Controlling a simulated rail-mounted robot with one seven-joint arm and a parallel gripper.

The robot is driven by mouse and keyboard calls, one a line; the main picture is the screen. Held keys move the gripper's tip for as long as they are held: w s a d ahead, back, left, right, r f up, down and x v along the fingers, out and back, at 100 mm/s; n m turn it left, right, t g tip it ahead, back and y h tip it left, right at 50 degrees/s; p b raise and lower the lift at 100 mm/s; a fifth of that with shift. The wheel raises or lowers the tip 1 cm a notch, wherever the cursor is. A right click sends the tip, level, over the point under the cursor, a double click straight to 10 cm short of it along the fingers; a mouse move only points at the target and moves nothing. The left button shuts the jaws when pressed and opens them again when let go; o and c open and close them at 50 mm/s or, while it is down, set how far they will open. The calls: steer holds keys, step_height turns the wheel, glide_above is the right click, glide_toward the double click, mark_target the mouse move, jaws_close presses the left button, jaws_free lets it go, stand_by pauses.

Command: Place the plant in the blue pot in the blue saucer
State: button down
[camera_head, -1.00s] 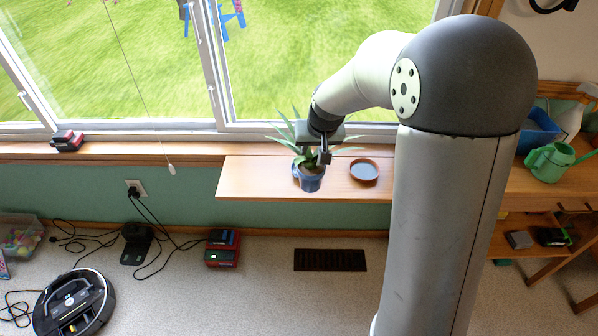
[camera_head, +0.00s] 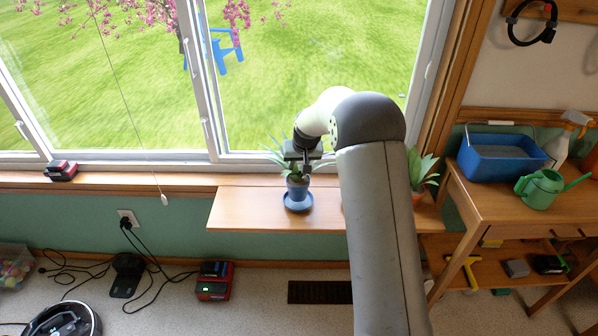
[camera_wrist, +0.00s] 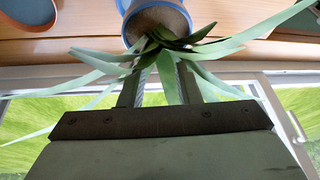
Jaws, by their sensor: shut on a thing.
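The plant in the blue pot (camera_head: 297,188) stands roughly upright over the blue saucer (camera_head: 298,204) on the wooden shelf. The pot's base overlaps the saucer in the head view; I cannot tell if it touches. My gripper (camera_head: 303,168) is above the pot, shut on the plant among its leaves. In the wrist view the gripper (camera_wrist: 160,80) points at the pot (camera_wrist: 157,18), with green leaves spread around the fingers. The exact contact is partly hidden by leaves.
A terracotta saucer (camera_wrist: 28,14) lies beside the pot in the wrist view; my arm hides it in the head view. Another plant (camera_head: 421,172) stands at the shelf's right end, partly behind my arm. The shelf's left part (camera_head: 245,208) is clear. The window is close behind.

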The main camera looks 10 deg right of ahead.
mark_target(300, 167)
steer(key=shift+w+f, duration=0.2)
steer(key=shift+f, duration=1.65)
steer(key=c, duration=1.1)
jaws_free()
steer(key=shift+o, duration=0.2)
steer(key=shift+r, duration=0.2)
steer(key=a+v, duration=0.1)
steer(key=v, duration=1.1)
steer(key=s+g, duration=0.4)
steer(key=s, duration=3.7)
steer(key=shift+r+n+g+h, duration=0.3)
steer(key=shift+r+g+h, duration=0.1)
steer(key=shift+r, duration=0.05)
